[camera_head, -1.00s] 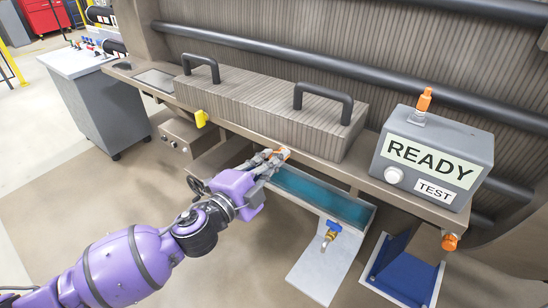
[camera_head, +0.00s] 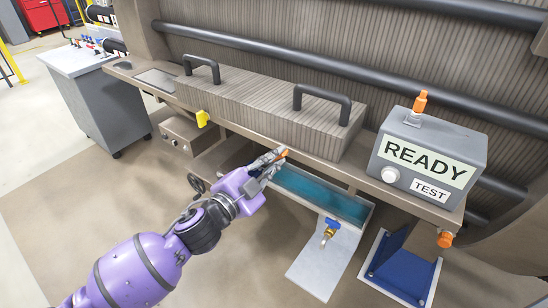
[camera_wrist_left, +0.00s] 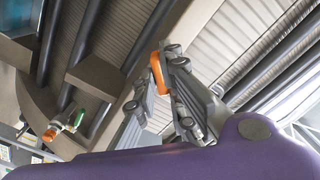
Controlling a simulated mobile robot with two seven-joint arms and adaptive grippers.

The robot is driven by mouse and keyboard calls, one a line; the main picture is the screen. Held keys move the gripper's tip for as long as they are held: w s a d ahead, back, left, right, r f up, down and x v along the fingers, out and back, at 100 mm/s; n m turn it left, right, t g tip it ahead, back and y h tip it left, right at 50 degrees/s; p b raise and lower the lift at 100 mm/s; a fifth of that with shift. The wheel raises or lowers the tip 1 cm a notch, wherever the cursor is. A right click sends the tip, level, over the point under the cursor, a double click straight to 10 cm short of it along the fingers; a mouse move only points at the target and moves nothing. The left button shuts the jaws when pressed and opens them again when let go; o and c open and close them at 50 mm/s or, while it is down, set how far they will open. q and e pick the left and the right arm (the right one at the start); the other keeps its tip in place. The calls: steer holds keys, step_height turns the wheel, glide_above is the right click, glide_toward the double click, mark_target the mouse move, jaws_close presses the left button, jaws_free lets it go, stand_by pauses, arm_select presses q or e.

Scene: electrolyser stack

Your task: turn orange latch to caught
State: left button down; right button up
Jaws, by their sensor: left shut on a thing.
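The orange latch (camera_head: 283,154) is at the front edge of the brown ledge, mostly hidden by my gripper in the head view. My left gripper (camera_head: 274,160) is shut on it. In the left wrist view the orange latch (camera_wrist_left: 157,72) shows between the fingers of the left gripper (camera_wrist_left: 160,85). Its exact angle is hard to tell. A second orange part (camera_head: 445,239) is under the right end of the ledge, apart from the gripper. My right gripper is not in view.
A yellow latch (camera_head: 202,118) hangs on the ledge to the left. A grey box with a READY panel (camera_head: 425,158) stands on the ledge at right. Below are a teal-filled tray (camera_head: 320,195) with a blue-handled valve (camera_head: 331,225) and a blue bracket (camera_head: 402,270).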

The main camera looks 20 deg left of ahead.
arm_select(q)
steer(key=n+p, duration=0.2)
steer(key=n, duration=0.2)
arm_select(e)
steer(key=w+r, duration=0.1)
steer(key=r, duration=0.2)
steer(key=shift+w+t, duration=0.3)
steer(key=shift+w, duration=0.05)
arm_select(q)
steer(key=shift+n, duration=0.3)
steer(key=shift+r+n+p, duration=0.1)
steer(key=shift+n+p, duration=1)
steer(key=shift+n, duration=0.8)
steer(key=c, duration=2.3)
jaws_free()
steer(key=o, duration=0.6)
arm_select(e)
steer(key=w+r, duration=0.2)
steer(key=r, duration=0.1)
